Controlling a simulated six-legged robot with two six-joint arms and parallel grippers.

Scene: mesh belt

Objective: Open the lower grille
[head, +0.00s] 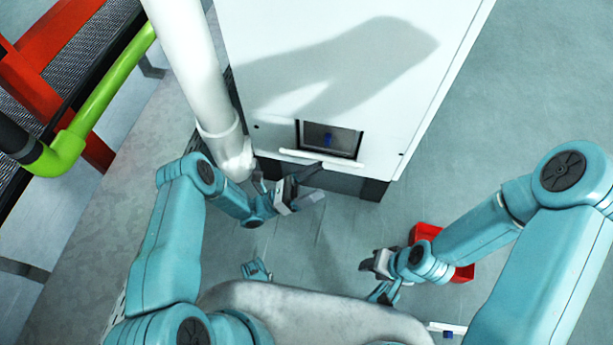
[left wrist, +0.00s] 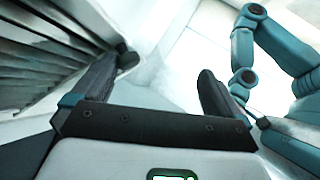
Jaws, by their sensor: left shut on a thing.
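The slatted grille (left wrist: 45,62) fills the upper left of the left wrist view, seen at a steep slant. A dark round knob (left wrist: 127,58) shows at its edge, against the tip of one finger. My left gripper (head: 308,184) is at the foot of the white cabinet (head: 300,60), just below a pale bar (head: 322,160) under a dark opening (head: 331,138). The grille's slatted face does not show in the head view. My right gripper (head: 376,264) is low, away from the cabinet.
A small blue thing (head: 329,139) shows inside the opening. A thick white pipe (head: 195,75) runs down beside the cabinet, close to my left arm. A red bin (head: 426,234) sits on the floor behind my right forearm.

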